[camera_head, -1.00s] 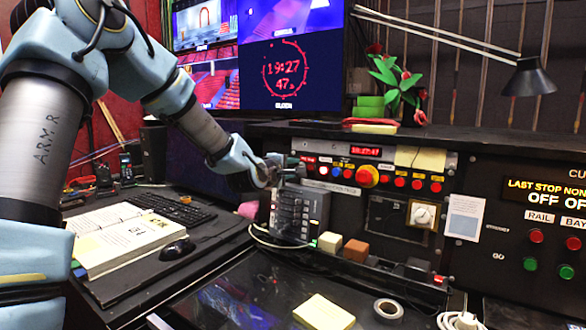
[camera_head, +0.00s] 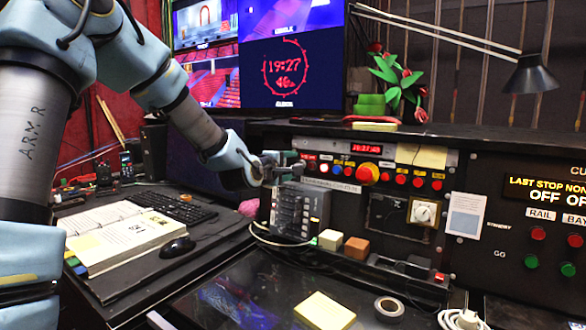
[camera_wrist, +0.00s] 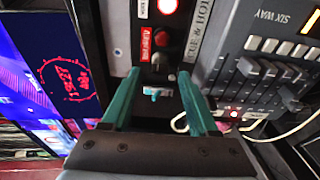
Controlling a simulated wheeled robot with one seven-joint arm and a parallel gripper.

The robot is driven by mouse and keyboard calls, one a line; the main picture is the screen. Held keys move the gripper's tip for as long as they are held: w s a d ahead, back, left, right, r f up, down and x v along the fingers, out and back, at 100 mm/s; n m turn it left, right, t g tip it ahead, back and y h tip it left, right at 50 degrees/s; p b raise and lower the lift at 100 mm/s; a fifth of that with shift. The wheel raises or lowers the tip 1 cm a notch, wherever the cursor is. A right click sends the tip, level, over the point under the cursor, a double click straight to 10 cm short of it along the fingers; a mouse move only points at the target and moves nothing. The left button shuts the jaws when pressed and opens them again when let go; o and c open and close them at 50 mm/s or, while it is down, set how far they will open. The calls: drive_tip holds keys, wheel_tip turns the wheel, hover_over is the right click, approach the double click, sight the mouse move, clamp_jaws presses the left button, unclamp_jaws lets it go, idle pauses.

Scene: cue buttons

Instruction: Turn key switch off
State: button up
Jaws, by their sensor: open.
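My gripper (camera_head: 284,166) is at the left end of the black control panel (camera_head: 395,215), above the fader box (camera_head: 298,212). In the wrist view my gripper (camera_wrist: 157,74) is open, its two teal fingers apart with nothing held between them. A small blue-and-white piece (camera_wrist: 157,93), possibly the key, shows between the fingers against a dark panel strip. A dark round fitting (camera_wrist: 160,59) and a red label (camera_wrist: 146,42) are just beyond it. I cannot tell for sure which part is the key switch; in the head view the gripper hides that spot.
A row of coloured buttons and a red mushroom button (camera_head: 367,173) run right of my gripper. The fader box with its sliders (camera_wrist: 262,75) lies close to the right finger. Monitors (camera_head: 290,60) stand behind, and a keyboard (camera_head: 172,207) lies left.

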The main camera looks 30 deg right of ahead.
drive_tip(key=b+v, duration=0.1)
drive_tip(key=v, duration=0.7)
drive_tip(key=shift+s+a, duration=0.2)
drive_tip(key=shift+a, duration=0.15)
